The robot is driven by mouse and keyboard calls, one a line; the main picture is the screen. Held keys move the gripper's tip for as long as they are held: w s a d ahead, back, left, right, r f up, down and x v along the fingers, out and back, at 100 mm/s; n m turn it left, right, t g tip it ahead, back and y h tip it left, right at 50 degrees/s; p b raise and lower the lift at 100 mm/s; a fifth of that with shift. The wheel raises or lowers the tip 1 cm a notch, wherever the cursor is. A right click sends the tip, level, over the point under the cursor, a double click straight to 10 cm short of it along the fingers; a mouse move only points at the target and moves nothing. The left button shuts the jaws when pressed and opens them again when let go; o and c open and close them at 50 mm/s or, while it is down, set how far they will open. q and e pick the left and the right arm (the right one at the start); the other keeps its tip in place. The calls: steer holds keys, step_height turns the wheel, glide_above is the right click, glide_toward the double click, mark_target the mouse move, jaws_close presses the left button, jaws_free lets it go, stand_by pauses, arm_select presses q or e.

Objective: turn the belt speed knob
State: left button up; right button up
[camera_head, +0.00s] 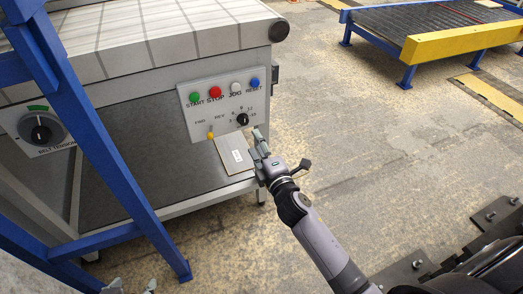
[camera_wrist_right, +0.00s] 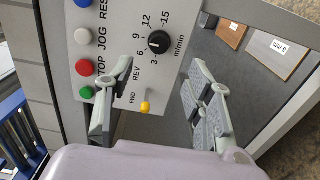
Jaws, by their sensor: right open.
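The belt speed knob (camera_head: 243,119) is round and black with a white pointer line, on the pale control panel (camera_head: 226,92) at the conveyor's end. In the right wrist view the knob (camera_wrist_right: 158,42) has a scale marked 3 to 15 m/min around it. My right gripper (camera_head: 259,142) is open and empty, in front of the panel's lower right. In the wrist view its two fingers (camera_wrist_right: 165,75) are spread apart, with the knob ahead between their lines, not touched. My left gripper (camera_head: 131,286) shows only two separated fingertips at the bottom edge.
Green, red, white and blue buttons (camera_head: 215,93) line the panel above the knob. A yellow FWD/REV lever (camera_wrist_right: 146,102) is beside it. A brown board with a label (camera_head: 236,156) lies below. A blue frame (camera_head: 95,140) stands at left; open floor (camera_head: 370,150) is at right.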

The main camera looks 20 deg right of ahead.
steer(key=s, duration=0.2)
steer(key=shift+s, duration=0.4)
